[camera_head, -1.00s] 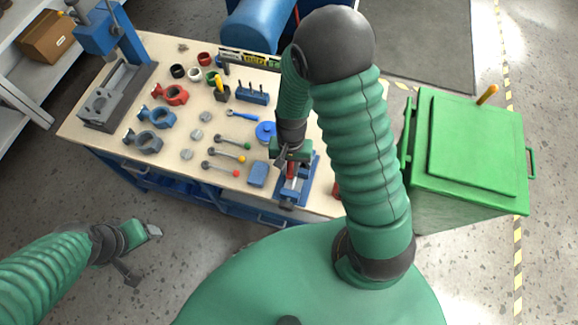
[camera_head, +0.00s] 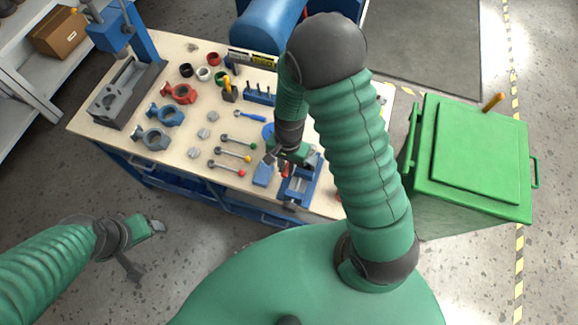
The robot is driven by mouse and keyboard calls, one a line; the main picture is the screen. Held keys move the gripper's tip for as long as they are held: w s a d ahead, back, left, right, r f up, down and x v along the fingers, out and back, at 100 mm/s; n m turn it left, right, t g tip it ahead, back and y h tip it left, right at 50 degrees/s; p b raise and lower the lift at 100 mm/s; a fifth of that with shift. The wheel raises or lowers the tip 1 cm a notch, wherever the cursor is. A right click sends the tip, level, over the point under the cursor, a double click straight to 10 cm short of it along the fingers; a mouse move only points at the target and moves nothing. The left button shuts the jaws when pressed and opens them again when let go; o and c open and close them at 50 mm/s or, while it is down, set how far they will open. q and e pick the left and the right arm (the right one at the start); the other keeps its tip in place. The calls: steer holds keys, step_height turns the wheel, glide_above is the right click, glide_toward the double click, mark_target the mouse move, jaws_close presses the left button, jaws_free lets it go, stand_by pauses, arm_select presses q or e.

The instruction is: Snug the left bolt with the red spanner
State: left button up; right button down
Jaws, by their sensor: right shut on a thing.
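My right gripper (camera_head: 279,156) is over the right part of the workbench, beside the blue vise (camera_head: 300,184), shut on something. A small red part (camera_head: 285,169) shows just below it and looks like the red spanner; its full shape is hidden by the gripper. I cannot make out the left bolt; the gripper and arm cover part of the vise area. My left gripper (camera_head: 150,248) is open and empty, off the bench's front edge, over the floor.
The workbench (camera_head: 190,150) holds red and blue valve bodies (camera_head: 180,94), levers with coloured knobs (camera_head: 226,168), a blue spanner (camera_head: 250,116) and a blue block (camera_head: 264,174). A green bin (camera_head: 470,165) stands right of the bench. Floor in front is clear.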

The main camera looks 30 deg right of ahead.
steer(key=w+d+m+t+p, duration=0.1)
steer(key=w+m+p, duration=0.7)
steer(key=w+m, duration=0.5)
steer(key=m, duration=0.3)
stand_by(2.8)
steer(key=shift+f, duration=0.1)
